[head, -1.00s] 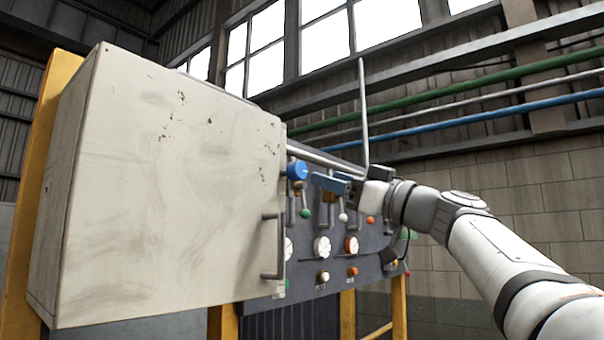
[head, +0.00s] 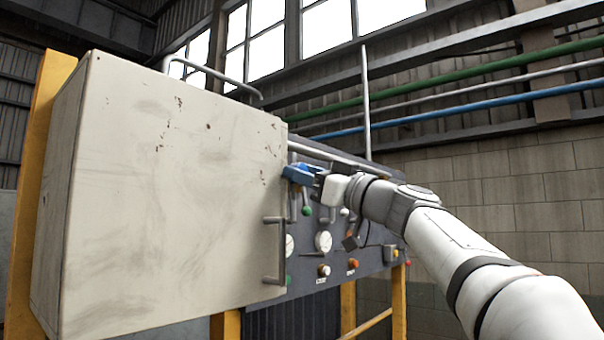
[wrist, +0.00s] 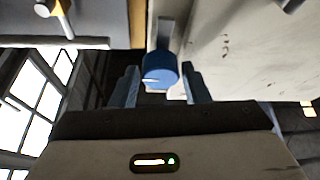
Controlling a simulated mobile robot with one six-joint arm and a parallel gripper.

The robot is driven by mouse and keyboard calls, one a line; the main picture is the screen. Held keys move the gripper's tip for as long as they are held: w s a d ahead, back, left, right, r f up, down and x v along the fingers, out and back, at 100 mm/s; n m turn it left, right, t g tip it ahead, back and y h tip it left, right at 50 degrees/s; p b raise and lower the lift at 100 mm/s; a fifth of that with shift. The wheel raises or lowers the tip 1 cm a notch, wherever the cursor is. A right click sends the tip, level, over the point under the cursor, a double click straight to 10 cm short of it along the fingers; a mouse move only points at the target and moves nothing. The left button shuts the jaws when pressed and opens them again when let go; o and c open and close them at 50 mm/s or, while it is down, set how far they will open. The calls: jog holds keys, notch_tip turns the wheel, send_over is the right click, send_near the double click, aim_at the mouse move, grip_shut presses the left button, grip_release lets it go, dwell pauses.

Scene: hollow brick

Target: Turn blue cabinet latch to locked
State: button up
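The blue latch knob (wrist: 160,71) sits on a grey stem beside the cream cabinet (head: 165,200) in the wrist view. My gripper (wrist: 163,88) is open, with one blue-grey finger on each side of the knob and a visible gap to each. In the head view my gripper (head: 300,176) is at the cabinet's upper right edge. There its blue fingers cover the knob, so I cannot tell the two apart. The cabinet door is shut as far as I can see, with a grey bar handle (head: 281,250) lower on its right side.
A dark panel (head: 345,262) with gauges (head: 323,241), levers and coloured buttons stands right of the cabinet, close below my arm. A grey rail runs along its top, and a thin upright rod (head: 365,105) rises behind. Yellow posts (head: 398,305) support the frame.

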jog(key=c, duration=0.6)
jog(key=shift+a, duration=0.2)
jog(key=shift+c, duration=0.2)
jog(key=shift+m+t+h+p, duration=0.6)
jog(key=shift+m+h, duration=0.95)
jog(key=shift+m, duration=2.4)
jog(key=shift+m+t+h+p, duration=0.65)
jog(key=shift+m+h, duration=0.95)
jog(key=shift+m, duration=2.3)
jog(key=shift+m+t+h+p, duration=0.6)
jog(key=shift+m+h, duration=0.95)
jog(key=shift+m, duration=2.4)
